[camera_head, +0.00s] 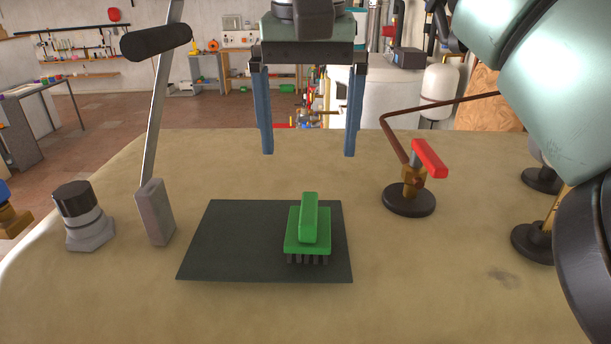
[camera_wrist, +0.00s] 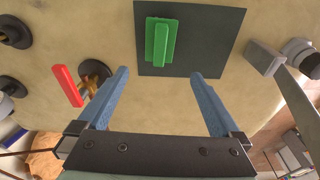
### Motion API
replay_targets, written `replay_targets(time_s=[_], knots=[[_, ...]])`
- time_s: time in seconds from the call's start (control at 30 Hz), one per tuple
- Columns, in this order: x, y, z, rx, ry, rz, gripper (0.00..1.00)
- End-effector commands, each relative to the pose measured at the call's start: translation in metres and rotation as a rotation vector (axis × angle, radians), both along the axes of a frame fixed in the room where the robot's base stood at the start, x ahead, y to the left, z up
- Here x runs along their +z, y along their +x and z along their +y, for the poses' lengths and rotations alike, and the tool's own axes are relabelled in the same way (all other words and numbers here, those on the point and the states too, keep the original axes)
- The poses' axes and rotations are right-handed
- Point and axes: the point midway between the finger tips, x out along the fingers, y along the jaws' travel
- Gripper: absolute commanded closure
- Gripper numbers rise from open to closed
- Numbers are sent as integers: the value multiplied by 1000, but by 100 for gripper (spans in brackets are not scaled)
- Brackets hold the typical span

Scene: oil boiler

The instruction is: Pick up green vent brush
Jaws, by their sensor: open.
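The green vent brush (camera_head: 308,230) lies on a dark mat (camera_head: 228,240), on the mat's right half in the head view. Its raised green handle faces up and its dark bristles show at the near edge. In the wrist view the brush (camera_wrist: 161,42) is on the left part of the mat (camera_wrist: 215,50), ahead of the fingertips. My gripper (camera_head: 309,153) is open and empty. Its two blue fingers point down, above and behind the brush in the head view, apart from it. The gripper also shows in the wrist view (camera_wrist: 160,74).
A red-handled valve (camera_head: 411,180) on a round black base stands right of the mat. A tilted lever (camera_head: 155,205) with a black grip rises left of it, beside a grey fitting with a black cap (camera_head: 82,215). More black-based fittings (camera_head: 538,240) stand at the right.

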Motion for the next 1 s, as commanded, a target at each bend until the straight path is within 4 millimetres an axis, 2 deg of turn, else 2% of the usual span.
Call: replay_targets(time_s=[0.07,0.4,0.67,1.0], knots=[[-6,0,-2,0,-5,4,0],[-63,8,-2,0,-2,4,0],[-80,11,-1,2,-1,3,0],[-119,16,0,1,0,4,0]])
